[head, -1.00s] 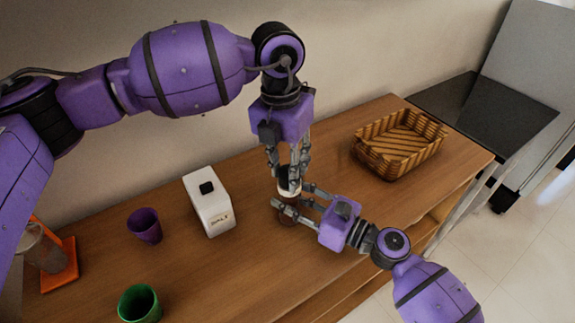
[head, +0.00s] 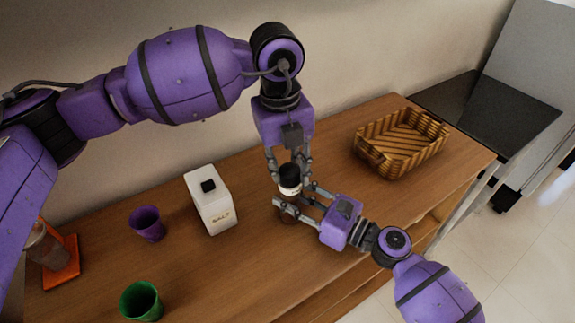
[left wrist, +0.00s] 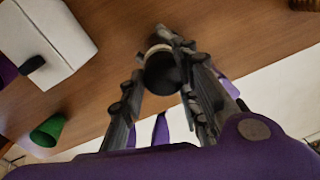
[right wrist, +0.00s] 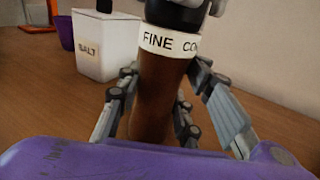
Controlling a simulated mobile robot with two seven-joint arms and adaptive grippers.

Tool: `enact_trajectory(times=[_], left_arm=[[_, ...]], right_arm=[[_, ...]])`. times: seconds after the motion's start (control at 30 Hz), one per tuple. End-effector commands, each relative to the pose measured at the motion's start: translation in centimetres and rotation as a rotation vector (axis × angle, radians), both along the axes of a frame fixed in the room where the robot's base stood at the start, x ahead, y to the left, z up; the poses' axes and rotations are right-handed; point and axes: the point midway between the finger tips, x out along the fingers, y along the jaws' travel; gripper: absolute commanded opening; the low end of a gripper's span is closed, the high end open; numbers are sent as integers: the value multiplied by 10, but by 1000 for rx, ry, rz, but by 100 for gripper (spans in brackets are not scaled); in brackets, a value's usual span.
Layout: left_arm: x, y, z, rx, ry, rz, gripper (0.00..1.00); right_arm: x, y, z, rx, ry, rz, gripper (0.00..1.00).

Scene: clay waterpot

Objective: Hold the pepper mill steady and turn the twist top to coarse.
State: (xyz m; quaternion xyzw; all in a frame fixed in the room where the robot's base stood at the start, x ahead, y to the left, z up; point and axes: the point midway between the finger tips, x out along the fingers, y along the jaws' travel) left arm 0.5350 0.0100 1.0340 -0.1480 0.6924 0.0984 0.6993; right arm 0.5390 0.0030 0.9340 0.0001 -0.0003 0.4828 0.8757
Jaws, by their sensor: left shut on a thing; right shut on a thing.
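The pepper mill stands upright on the table, with a brown body (right wrist: 155,95), a white band (right wrist: 172,42) and a black twist top (head: 289,175). In the right wrist view the band reads "FINE", then "CO", the rest hidden by a finger. No pointer mark on the top can be made out. My left gripper (head: 289,172) comes down from above, shut on the black top; the left wrist view shows the top (left wrist: 163,72) between its fingers. My right gripper (head: 293,202) reaches in from the right, shut on the brown body below the band.
A white salt box (head: 212,205) stands left of the mill. A purple cup (head: 146,224), a green cup (head: 140,301) and an orange thing (head: 62,262) are further left. A wicker basket (head: 400,140) is at the back right. Bare wood lies around the mill.

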Motion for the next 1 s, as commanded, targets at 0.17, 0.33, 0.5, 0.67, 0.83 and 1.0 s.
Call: enact_trajectory(times=[0.17, 0.33, 0.5, 0.67, 0.83, 1.0], left_arm=[[1, 5, -2, 11, 1, 42, 4], [0, 4, -3, 10, 2, 51, 4], [0, 4, -3, 11, 3, 50, 4], [0, 4, -3, 10, 4, 49, 35], [-1, 3, -2, 6, 4, 47, 45], [-1, 1, -1, 3, 3, 45, 45]], right_arm=[[1, -4, -2, -2, 5, -8, 1], [2, -4, -2, -2, 5, -9, 1], [2, -4, -2, -2, 5, -10, 1], [2, -4, -3, -2, 4, -11, 1], [2, -4, -3, -3, 3, -9, 1], [1, -2, -3, -3, 3, -6, 1]])
